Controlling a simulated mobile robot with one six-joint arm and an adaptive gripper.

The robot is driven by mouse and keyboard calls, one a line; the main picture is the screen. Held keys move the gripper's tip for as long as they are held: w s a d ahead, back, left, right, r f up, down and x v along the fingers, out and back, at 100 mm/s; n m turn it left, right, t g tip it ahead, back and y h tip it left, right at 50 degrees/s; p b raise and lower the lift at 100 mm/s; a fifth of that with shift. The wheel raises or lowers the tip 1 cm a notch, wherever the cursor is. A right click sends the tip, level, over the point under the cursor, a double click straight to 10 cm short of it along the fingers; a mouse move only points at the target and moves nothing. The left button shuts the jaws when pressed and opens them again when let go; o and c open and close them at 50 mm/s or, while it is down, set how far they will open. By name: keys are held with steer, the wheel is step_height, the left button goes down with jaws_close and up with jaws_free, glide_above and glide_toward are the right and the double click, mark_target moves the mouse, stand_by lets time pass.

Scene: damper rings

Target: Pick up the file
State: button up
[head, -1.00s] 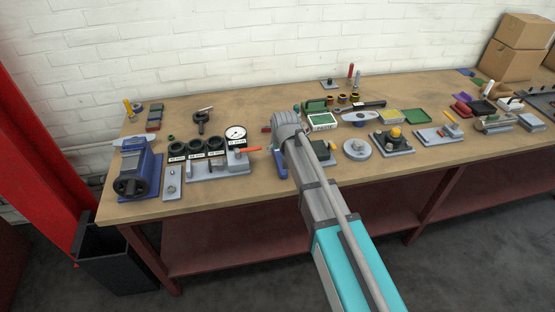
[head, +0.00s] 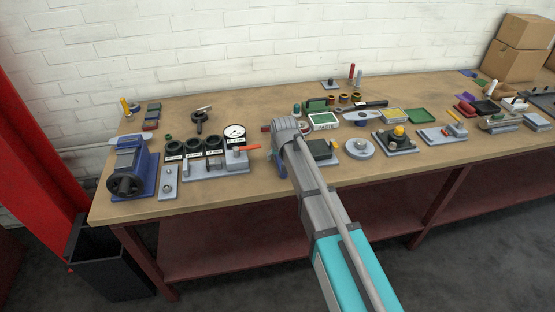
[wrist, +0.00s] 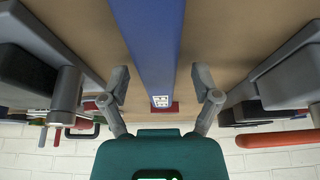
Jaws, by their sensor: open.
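My gripper (wrist: 160,94) is open, its two fingers apart on either side of a long blue bar-like thing (wrist: 155,45) with a small white label at its far end. The fingers do not visibly touch it. I cannot tell for sure whether this blue thing is the file. In the head view a blue piece (head: 281,164) shows at the bench's front, left of my arm. My arm's grey wrist hides the gripper and part of this area there. A dark, long tool (head: 372,104) lies farther back on the bench; its kind is too small to tell.
A blue vise (head: 132,170) is at the left end. A dark block (head: 321,150) and a grey disc (head: 359,148) stand close on the right.

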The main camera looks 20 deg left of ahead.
stand_by(0.4)
jaws_close()
